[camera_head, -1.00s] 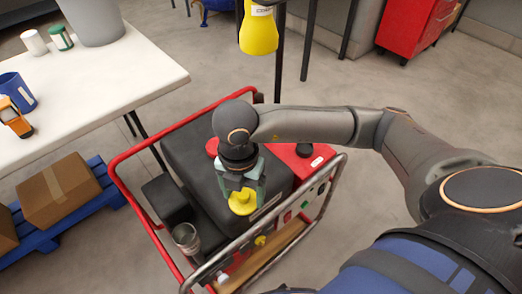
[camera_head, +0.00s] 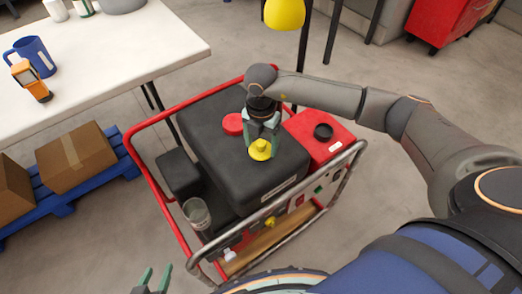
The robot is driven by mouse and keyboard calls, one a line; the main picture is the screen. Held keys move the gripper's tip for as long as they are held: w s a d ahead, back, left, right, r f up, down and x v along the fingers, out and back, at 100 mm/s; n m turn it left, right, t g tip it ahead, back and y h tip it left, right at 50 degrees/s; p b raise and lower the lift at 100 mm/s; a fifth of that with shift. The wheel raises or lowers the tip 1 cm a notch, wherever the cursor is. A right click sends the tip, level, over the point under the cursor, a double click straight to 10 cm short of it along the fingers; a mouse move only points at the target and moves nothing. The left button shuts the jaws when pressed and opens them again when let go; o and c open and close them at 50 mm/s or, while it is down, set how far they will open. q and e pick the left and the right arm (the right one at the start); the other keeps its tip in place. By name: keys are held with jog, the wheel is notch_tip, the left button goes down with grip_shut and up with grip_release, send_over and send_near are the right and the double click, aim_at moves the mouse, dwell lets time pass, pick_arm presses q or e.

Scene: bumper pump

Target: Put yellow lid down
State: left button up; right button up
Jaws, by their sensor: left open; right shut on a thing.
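My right gripper (camera_head: 263,138) points down from above and is shut on the lid. Whether the lid touches the black surface is hard to tell. My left gripper (camera_head: 153,281) shows only its fingertips at the bottom edge, open and empty, in front of the cart. The pump cart (camera_head: 290,207) has a black top (camera_head: 205,115) and a red tank (camera_head: 318,150).
A red lid (camera_head: 233,124) lies on the black top behind the yellow one. A black cap (camera_head: 323,131) is on the red tank. A white table (camera_head: 120,55) is at left, above boxes (camera_head: 75,157) on a blue pallet.

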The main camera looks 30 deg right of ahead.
aim_at(261, 150)
jog(key=shift+w+d+f, duration=0.15)
jog(key=shift+w+f, duration=0.15)
jog(key=shift+f, duration=0.1)
jog(key=shift+w+f+b, duration=0.1)
jog(key=shift+f+b, duration=0.25)
jog(key=shift+f, duration=1.25)
jog(key=shift+f, duration=0.15)
jog(key=o, duration=1.2)
notch_tip(261, 150, up, 12)
jog(key=shift+r+p, duration=0.2)
jog(key=shift+p, duration=0.7)
